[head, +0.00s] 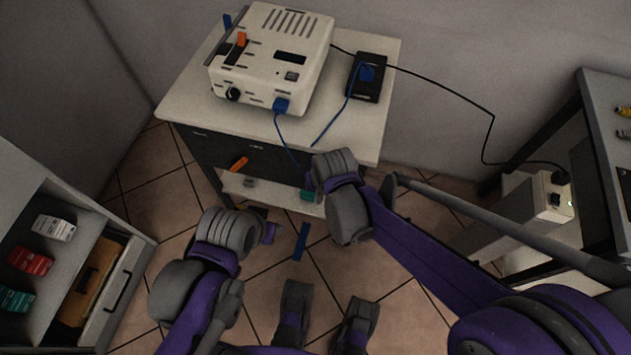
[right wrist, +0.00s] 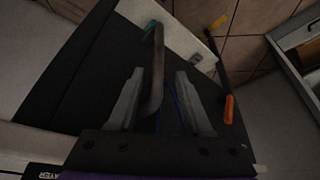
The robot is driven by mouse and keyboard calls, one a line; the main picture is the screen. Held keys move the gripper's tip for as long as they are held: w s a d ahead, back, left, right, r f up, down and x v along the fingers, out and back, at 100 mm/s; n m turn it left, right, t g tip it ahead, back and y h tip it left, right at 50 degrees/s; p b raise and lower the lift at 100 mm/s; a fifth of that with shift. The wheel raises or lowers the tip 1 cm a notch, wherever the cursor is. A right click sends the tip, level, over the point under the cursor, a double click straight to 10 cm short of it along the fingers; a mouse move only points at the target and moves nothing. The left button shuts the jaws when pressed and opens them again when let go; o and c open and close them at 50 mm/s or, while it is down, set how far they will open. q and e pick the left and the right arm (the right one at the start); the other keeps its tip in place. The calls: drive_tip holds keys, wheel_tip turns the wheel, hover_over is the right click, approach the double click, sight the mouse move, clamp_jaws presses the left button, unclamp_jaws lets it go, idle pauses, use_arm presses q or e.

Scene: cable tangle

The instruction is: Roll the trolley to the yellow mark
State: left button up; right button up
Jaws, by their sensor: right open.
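The trolley has a pale top (head: 185,95), a dark front and a lower shelf, and stands against the back wall in the head view. Its dark body (right wrist: 75,80) fills much of the right wrist view. A grey handle bar (right wrist: 157,60) runs between the spread fingers of my right gripper (right wrist: 160,75); I see no grip on it. In the head view my right gripper (head: 314,183) is at the trolley's front edge, mostly hidden by its wrist. My left gripper (head: 270,233) is low in front of the trolley, its fingers unclear. A small yellow strip (right wrist: 219,21) lies on the floor tiles.
A white device (head: 270,55) and a black box (head: 368,78) with blue cables sit on the trolley. A black cable (head: 450,90) runs from there to a white socket unit (head: 545,197) at right. A shelf unit (head: 125,262) stands at left. A blue strip (head: 301,242) lies on the floor.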

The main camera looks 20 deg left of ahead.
use_arm(q)
drive_tip(key=shift+r+p, duration=0.6)
drive_tip(key=shift+r, duration=0.35)
use_arm(e)
drive_tip(key=v, duration=0.6)
drive_tip(key=s+d+r+m+h, duration=0.1)
drive_tip(key=s+d+m, duration=0.1)
drive_tip(key=s+d, duration=0.5)
drive_tip(key=s+d+m+t+h, duration=0.1)
drive_tip(key=s+d+m, duration=0.1)
drive_tip(key=d, duration=0.9)
drive_tip(key=s+d+r+m+h, duration=0.1)
drive_tip(key=s+d+m, duration=0.3)
drive_tip(key=d, duration=0.5)
use_arm(q)
wheel_tip(320, 180, up, 16)
drive_tip(key=w+p, duration=0.2)
drive_tip(key=p, duration=1.2)
drive_tip(key=shift+f+t, duration=0.2)
drive_tip(key=shift+t, duration=0.2)
use_arm(e)
wheel_tip(320, 180, up, 15)
drive_tip(key=w+n, duration=0.1)
drive_tip(key=shift+r+t, duration=0.2)
drive_tip(key=shift+t, duration=0.1)
use_arm(q)
drive_tip(key=shift+s, duration=0.1)
use_arm(e)
drive_tip(key=shift+s, duration=0.1)
